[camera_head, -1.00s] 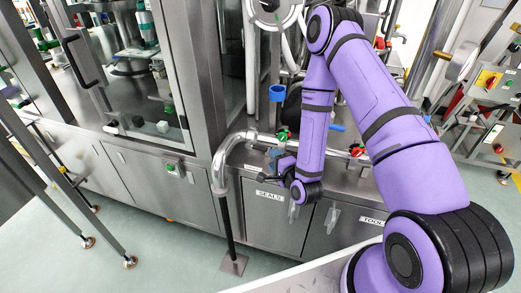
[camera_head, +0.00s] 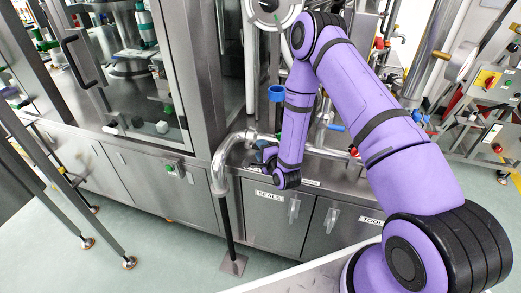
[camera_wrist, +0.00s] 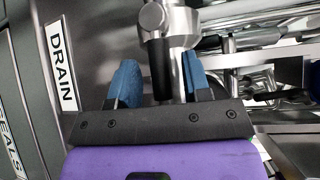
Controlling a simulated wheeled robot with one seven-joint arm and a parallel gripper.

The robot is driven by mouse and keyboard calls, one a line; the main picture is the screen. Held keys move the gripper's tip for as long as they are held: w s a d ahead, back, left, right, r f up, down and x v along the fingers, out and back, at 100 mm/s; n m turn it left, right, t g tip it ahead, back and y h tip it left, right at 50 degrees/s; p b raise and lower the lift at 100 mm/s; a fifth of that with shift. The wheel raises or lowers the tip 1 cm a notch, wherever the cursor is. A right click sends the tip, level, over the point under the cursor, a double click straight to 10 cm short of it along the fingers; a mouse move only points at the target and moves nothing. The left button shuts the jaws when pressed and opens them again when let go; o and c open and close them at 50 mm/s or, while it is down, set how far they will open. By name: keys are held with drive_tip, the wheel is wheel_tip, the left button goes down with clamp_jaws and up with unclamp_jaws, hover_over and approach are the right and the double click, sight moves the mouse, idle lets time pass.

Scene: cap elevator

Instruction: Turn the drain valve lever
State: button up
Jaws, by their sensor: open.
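The drain valve lever (camera_wrist: 160,68) shows in the wrist view as a black handle below a round metal hub (camera_wrist: 152,17) on a steel pipe. My gripper (camera_wrist: 158,82) has two blue fingers, one on each side of the lever. They are apart, with gaps beside the handle, and I see no clear contact. A "DRAIN" label (camera_wrist: 61,67) is on the panel to the left. In the head view my gripper (camera_head: 264,154) is by the bent steel pipe (camera_head: 224,156); the lever cannot be made out there.
Steel cabinets marked "SEALS" (camera_head: 269,197) and "TOOL" (camera_head: 371,220) stand below the ledge. A blue cup-like part (camera_head: 276,93) is above the pipe. In the wrist view, bright pipes and fittings (camera_wrist: 265,60) crowd the right side.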

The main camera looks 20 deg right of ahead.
drive_tip(key=shift+w, duration=0.25)
clamp_jaws()
